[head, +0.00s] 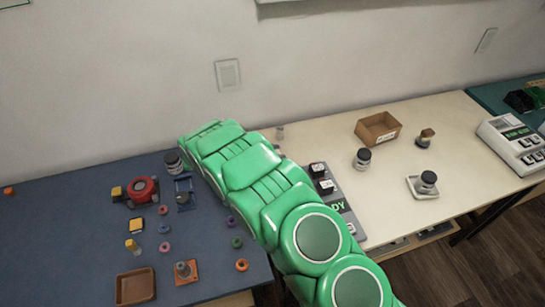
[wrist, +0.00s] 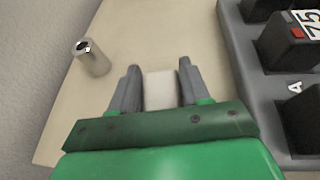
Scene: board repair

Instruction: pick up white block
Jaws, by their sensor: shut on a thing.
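The white block (wrist: 160,90) shows in the wrist view between the two grey fingers of my gripper (wrist: 160,82), over the pale tabletop. The fingers are shut on its left and right sides. I cannot tell whether the block still touches the table. In the head view my green arm hides the gripper and the white block.
A metal cylinder (wrist: 92,58) stands to the left of my gripper. A dark grey panel (wrist: 245,75) with black blocks lies to the right. In the head view, a brown box (head: 377,130) and several jars stand on the pale table (head: 440,125); small parts lie on the blue mat (head: 70,230).

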